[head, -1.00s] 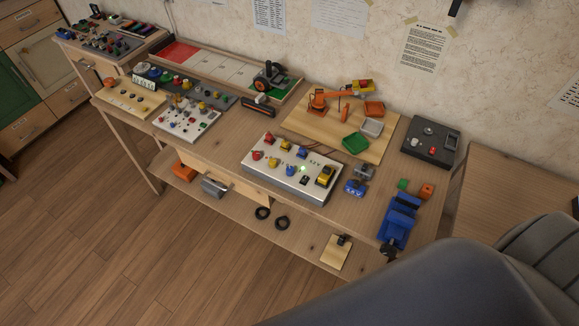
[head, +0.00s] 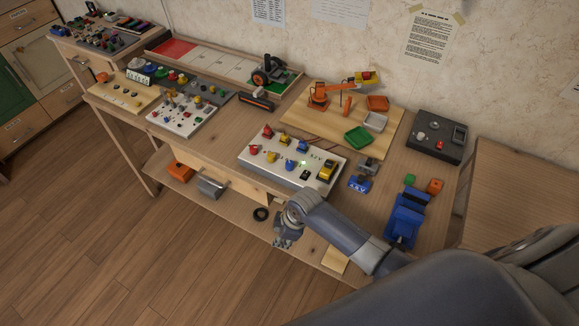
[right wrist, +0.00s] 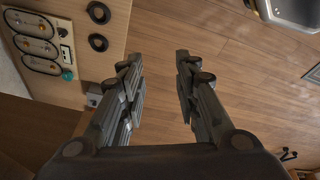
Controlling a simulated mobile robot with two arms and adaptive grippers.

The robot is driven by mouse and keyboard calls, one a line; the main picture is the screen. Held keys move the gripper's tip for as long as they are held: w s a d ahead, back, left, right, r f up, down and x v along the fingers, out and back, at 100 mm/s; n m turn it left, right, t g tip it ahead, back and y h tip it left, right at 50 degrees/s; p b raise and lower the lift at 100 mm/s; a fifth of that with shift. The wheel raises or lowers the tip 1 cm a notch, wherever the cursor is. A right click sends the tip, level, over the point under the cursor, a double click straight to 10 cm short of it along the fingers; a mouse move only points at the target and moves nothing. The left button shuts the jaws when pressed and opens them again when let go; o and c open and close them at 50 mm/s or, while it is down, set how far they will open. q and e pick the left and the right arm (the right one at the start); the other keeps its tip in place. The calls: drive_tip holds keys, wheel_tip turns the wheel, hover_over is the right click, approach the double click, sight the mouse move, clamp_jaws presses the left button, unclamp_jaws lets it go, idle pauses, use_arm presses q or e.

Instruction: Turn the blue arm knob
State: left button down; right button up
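A white control panel (head: 253,161) with red, yellow and blue knobs lies on the bench. One blue knob (head: 302,146) is in its back row and another blue knob (head: 288,168) is in its front row; I cannot tell which is the arm knob. My right gripper (head: 283,241) is in front of the bench, lower than the panel and apart from it. In the right wrist view my right gripper (right wrist: 157,58) is open, with nothing between its fingers. My left gripper is not in view.
An orange toy arm (head: 319,96) stands on a wooden board behind the panel. A blue vise (head: 404,219) is to the right. A small blue block (head: 359,184) sits beside the panel. The floor in front is clear.

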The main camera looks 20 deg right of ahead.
drive_tip(key=w+a+r+n+g+b, duration=0.1)
drive_tip(key=w+a+r+n+b, duration=0.15)
drive_tip(key=r+n, duration=0.85)
drive_tip(key=n+g+h, duration=0.2)
drive_tip(key=n, duration=0.4)
approach(290, 163)
drive_tip(key=shift+t, duration=0.3)
drive_tip(key=f, duration=0.8)
drive_tip(key=shift+s+a+f, duration=0.1)
drive_tip(key=shift+s+f, duration=0.1)
drive_tip(key=shift+f, duration=0.2)
clamp_jaws()
